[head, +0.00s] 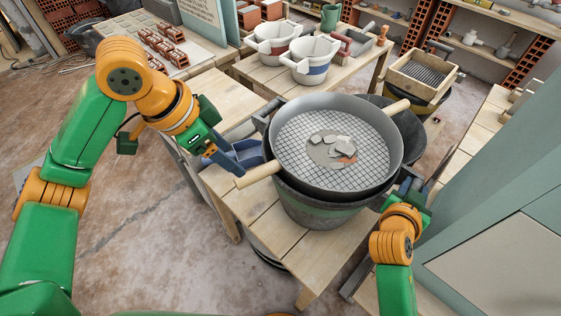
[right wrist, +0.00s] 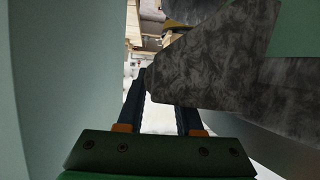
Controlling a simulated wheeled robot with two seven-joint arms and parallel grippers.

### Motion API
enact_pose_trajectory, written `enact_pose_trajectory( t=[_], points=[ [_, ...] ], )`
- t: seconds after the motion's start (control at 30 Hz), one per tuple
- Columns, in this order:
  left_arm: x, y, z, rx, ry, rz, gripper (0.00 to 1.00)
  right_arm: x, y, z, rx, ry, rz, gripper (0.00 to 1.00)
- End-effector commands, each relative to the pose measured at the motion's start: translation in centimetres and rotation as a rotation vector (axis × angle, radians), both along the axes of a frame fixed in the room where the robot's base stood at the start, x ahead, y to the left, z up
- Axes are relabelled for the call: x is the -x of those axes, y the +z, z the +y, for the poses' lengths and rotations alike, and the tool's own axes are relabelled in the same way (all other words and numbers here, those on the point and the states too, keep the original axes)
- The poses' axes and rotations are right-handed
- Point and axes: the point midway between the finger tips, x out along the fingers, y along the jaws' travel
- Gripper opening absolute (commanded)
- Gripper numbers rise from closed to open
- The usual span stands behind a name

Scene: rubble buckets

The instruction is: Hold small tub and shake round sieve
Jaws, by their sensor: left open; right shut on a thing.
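The round sieve (head: 385,150) sits on top of the small tub (head: 318,212), a dark grey tub with a green band, on the wooden bench. Several grey stone pieces (head: 330,140) and a reddish bit lie on its mesh. Its wooden handles stick out at left (head: 258,175) and upper right (head: 397,106). My left gripper (head: 248,156) is open beside the left handle; contact cannot be told. My right gripper (head: 413,182) is shut at the tub's right side. In the right wrist view its fingers (right wrist: 160,98) meet a mottled grey part of the tub (right wrist: 225,75).
A darker bucket (head: 408,140) stands behind the sieve. White buckets (head: 312,60) stand on a table at the back, and a square wooden sieve (head: 424,76) is at back right. A green-grey panel (head: 490,190) stands close on the right.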

Motion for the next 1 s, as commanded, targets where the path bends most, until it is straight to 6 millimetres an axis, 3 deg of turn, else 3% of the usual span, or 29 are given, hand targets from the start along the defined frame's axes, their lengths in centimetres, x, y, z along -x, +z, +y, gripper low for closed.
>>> enact_pose_trajectory(
  t=[0.1, 0.37, 0.4, 0.5, 0.53, 0.83, 1.0],
  points=[
    [0.3, 1.4, 0.5, 0.001, 0.001, -0.001, 0.70, 0.0, -0.1, 0.0, -0.001, 0.001, 0.004, 0.00],
    [0.4, 1.7, 0.6, 0.000, 0.001, 0.002, 0.70, 0.1, -0.2, 0.0, -0.002, 0.001, 0.005, 0.00],
    [0.4, 1.7, 0.6, 0.000, 0.000, 0.001, 0.70, 0.1, -0.2, 0.0, -0.002, 0.001, 0.005, 0.40],
    [0.4, 1.7, 0.6, 0.000, 0.000, 0.001, 0.70, 0.0, -0.1, 0.0, -0.002, 0.000, 0.004, 0.67],
    [0.4, 1.7, 0.6, 0.000, 0.000, 0.001, 0.70, 0.0, -0.1, 0.0, -0.002, 0.000, 0.004, 0.70],
    [0.4, 1.7, 0.6, 0.000, 0.000, 0.001, 0.70, 0.3, 0.0, 0.2, -0.002, 0.001, 0.002, 0.70],
    [0.4, 1.7, 0.6, 0.000, 0.000, 0.001, 0.70, 2.8, 1.2, 2.2, -0.007, 0.002, 0.002, 0.70]
  ],
)
